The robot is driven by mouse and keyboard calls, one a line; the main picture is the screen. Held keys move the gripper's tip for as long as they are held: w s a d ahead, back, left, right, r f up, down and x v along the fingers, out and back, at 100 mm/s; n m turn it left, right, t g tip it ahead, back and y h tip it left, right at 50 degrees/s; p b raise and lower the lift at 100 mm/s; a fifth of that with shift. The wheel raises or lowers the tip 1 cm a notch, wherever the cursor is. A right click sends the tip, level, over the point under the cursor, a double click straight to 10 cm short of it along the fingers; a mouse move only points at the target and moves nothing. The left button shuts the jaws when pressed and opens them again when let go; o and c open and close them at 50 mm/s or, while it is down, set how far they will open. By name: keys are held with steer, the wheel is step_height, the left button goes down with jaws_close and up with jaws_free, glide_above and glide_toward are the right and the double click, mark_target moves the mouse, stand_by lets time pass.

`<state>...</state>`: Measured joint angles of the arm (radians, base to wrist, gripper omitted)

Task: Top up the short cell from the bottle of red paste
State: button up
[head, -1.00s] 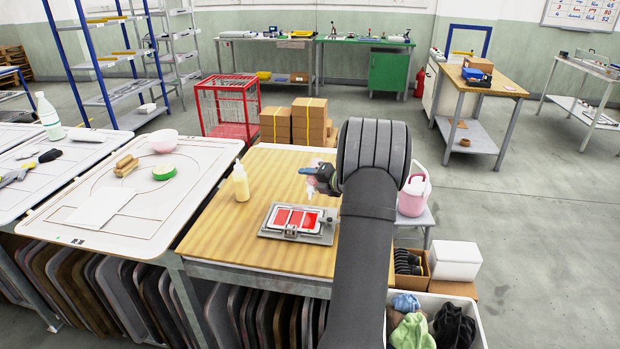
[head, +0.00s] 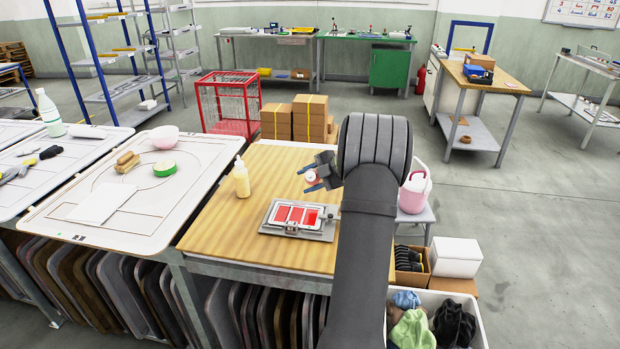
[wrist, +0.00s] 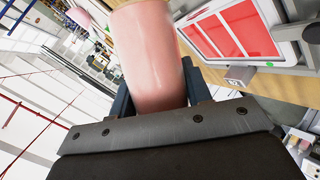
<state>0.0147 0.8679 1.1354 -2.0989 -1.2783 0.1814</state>
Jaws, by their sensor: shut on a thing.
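My gripper (head: 311,180) is shut on a pinkish bottle (head: 312,176), held in the air above and behind the tray. In the head view the bottle shows as a small pale and red shape between the blue fingers. In the wrist view the smooth pink bottle (wrist: 150,55) stands between the fingers; its far end is cut off by the top of the picture. The tray (head: 268,224) lies on the wooden table, with three cells of red (head: 297,215) in a pale frame. It also shows in the wrist view (wrist: 289,14). I cannot tell their fill levels surely.
A cream squeeze bottle (head: 241,180) stands on the wooden table (head: 215,225) left of the tray. Cardboard boxes (head: 295,118) are behind the table. A pink jug (head: 415,190) stands to the right.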

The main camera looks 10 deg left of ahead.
mark_target(309, 170)
steer(key=r+m+t, duration=0.1)
steer(key=r+m, duration=0.1)
steer(key=s+r+m+t, duration=0.1)
steer(key=r+m, duration=0.1)
steer(key=m, duration=0.1)
steer(key=r+m+t+y, duration=0.1)
steer(key=r+m+t, duration=0.1)
steer(key=r+m, duration=0.1)
steer(key=shift+s+d, duration=0.15)
steer(key=shift+s, duration=0.1)
step_height(309, 170, up, 13)
steer(key=s+m+t+h, duration=0.1)
steer(key=m+t+h, duration=0.5)
steer(key=m, duration=0.9)
steer(key=shift+s+d+f+m+t, duration=0.15)
steer(key=shift+s+d+m+t, duration=0.15)
steer(key=shift+m+t, duration=0.15)
steer(key=s+d+f, duration=0.2)
steer(key=d+f, duration=0.5)
steer(key=s+d+f+m+h, duration=0.1)
steer(key=s+d+f, duration=0.1)
steer(key=d+f, duration=0.5)
steer(key=s+d+f+m+t+h, duration=0.1)
steer(key=s+d+f, duration=0.2)
steer(key=d+f, duration=0.5)
steer(key=shift+s+d+f, duration=0.1)
steer(key=shift+f, duration=0.6)
